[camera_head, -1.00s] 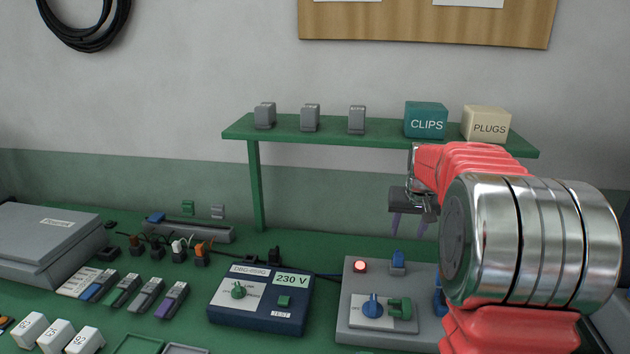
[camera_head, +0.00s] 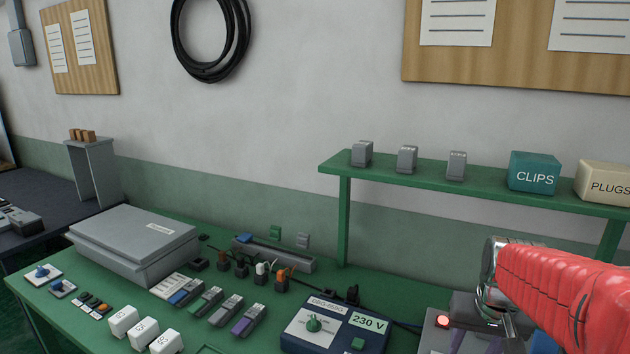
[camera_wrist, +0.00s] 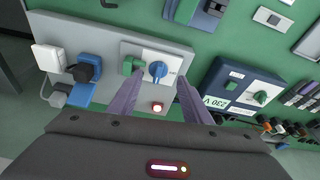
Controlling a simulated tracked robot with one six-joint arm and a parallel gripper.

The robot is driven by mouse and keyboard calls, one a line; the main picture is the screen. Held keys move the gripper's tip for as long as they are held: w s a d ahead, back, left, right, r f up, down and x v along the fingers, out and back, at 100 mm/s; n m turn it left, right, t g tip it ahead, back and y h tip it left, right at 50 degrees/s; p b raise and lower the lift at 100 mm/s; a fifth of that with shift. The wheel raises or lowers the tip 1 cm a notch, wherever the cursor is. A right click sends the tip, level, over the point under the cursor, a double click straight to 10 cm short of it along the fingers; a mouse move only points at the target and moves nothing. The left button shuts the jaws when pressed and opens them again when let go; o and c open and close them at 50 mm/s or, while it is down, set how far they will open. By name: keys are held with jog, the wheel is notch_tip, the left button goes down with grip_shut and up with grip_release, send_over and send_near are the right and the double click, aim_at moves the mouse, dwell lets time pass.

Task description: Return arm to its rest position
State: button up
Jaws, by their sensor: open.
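My arm (camera_head: 560,295) reaches in from the right edge of the head view, above the green bench. The wrist view shows my gripper (camera_wrist: 160,78) with two purple fingers spread apart and nothing between them. In the head view, my arm hides much of this box, and the fingertips are hard to make out. No rest mark shows.
The green shelf (camera_head: 470,185) with grey blocks, the CLIPS box (camera_head: 534,173) and the PLUGS box (camera_head: 606,184) stands behind my arm. The 230 V unit (camera_head: 335,325) is left of it. A grey case (camera_head: 135,242) and small modules fill the bench's left.

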jog(key=s+a+r+n+t+y, duration=0.1)
jog(key=s+a+r+n+t, duration=0.2)
jog(key=s+a, duration=1.1)
jog(key=shift+s+a+r+n, duration=0.3)
jog(key=shift+a+r+n, duration=0.1)
jog(key=shift+r, duration=0.2)
